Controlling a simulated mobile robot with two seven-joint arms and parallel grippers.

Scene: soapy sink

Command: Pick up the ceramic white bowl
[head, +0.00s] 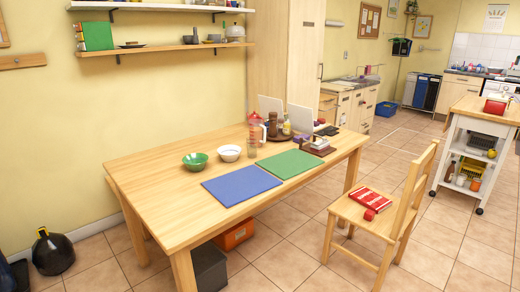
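The white bowl (230,153) stands upright on the wooden table (165,205), near its back edge by the wall. A green bowl (195,161) is just left of it, apart from it. A clear glass (252,150) stands close on its right. The white bowl looks small from here, and I cannot tell what is inside it. Neither of my grippers shows in the head view.
A blue mat (241,185) and a green mat (289,164) lie in front of the bowls. A red-topped bottle (257,128) and other items crowd the table's back right. A wooden chair (377,213) stands at the right front. The table's left end is clear.

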